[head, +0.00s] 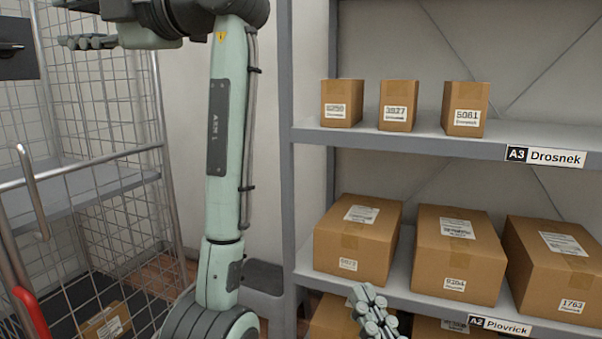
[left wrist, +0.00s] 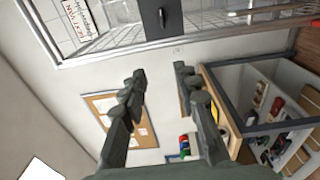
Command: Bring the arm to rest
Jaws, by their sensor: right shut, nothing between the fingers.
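My left gripper (head: 62,23) is raised at the top left of the head view, in front of the wire cage. It also shows in the left wrist view (left wrist: 160,78), where its two fingers stand apart with nothing between them. My left arm (head: 220,130) rises nearly upright in front of the wall, left of the shelf post. My right gripper (head: 372,310) is at the bottom of the head view, in front of the lower boxes. It is shut and empty; the rest of that arm is out of view.
A grey shelf rack (head: 285,150) stands at the right. Several small boxes sit on its A3 shelf (head: 420,138) and larger ones on the A2 shelf (head: 400,287). A wire cage trolley (head: 100,160) stands at the left, with a parcel (head: 103,322) low inside.

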